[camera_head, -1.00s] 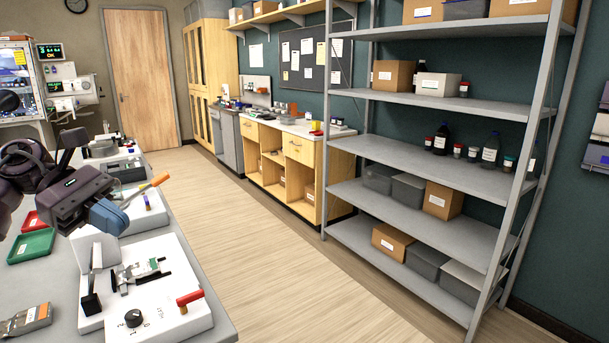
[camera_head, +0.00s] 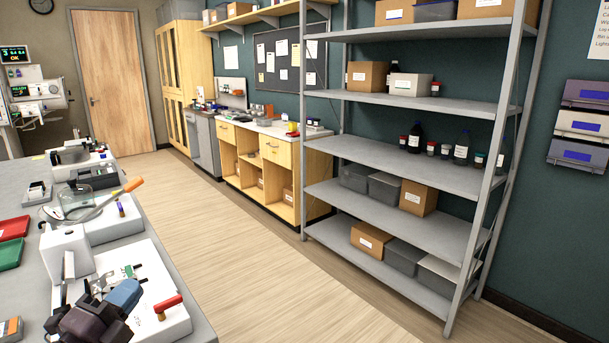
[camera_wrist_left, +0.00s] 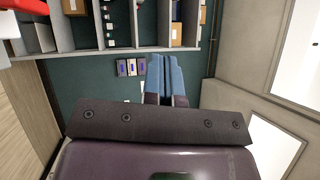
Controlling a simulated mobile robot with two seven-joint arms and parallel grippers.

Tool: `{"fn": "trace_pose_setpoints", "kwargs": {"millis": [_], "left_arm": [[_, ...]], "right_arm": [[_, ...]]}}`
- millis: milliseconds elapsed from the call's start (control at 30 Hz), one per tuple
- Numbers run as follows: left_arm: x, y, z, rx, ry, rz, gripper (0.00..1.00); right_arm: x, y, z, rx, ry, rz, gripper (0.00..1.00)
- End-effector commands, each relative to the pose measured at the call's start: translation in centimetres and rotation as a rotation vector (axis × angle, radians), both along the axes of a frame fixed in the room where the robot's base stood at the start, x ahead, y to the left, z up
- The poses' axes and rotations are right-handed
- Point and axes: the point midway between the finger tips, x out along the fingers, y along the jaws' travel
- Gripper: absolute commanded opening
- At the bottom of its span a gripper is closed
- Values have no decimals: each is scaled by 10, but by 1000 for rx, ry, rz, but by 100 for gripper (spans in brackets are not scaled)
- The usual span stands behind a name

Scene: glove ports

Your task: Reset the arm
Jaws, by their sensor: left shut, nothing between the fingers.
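My left gripper (camera_head: 126,294) is at the lower left of the head view, over the near white device (camera_head: 172,318) on the grey bench. Its blue fingers are closed together with nothing between them. In the left wrist view the fingers (camera_wrist_left: 165,75) point away from the bench, toward the teal wall and the shelf. The gripper hides part of the device's front, including its knob. My right gripper is not in view.
The device carries a red handle (camera_head: 167,303) and a small clamp. A red tray (camera_head: 13,228) and a green tray (camera_head: 10,255) lie at the left. An orange-handled tool (camera_head: 125,188) rests over a device farther back. A grey shelf (camera_head: 420,178) stands right, beyond open floor.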

Motion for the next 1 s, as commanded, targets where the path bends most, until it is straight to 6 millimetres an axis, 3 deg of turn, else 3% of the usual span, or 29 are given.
{"fn": "trace_pose_setpoints", "kwargs": {"millis": [267,500,600,800,1000], "left_arm": [[-47,23,-90,-462,440,302,0],[-121,24,-164,-829,814,591,0],[-155,18,-186,-954,951,705,0],[-203,6,-210,-1105,1131,864,0],[-237,-5,-220,-1199,1251,976,0]], "right_arm": [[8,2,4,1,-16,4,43],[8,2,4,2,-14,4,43],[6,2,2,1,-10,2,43],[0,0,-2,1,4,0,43],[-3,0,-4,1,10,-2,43]]}}
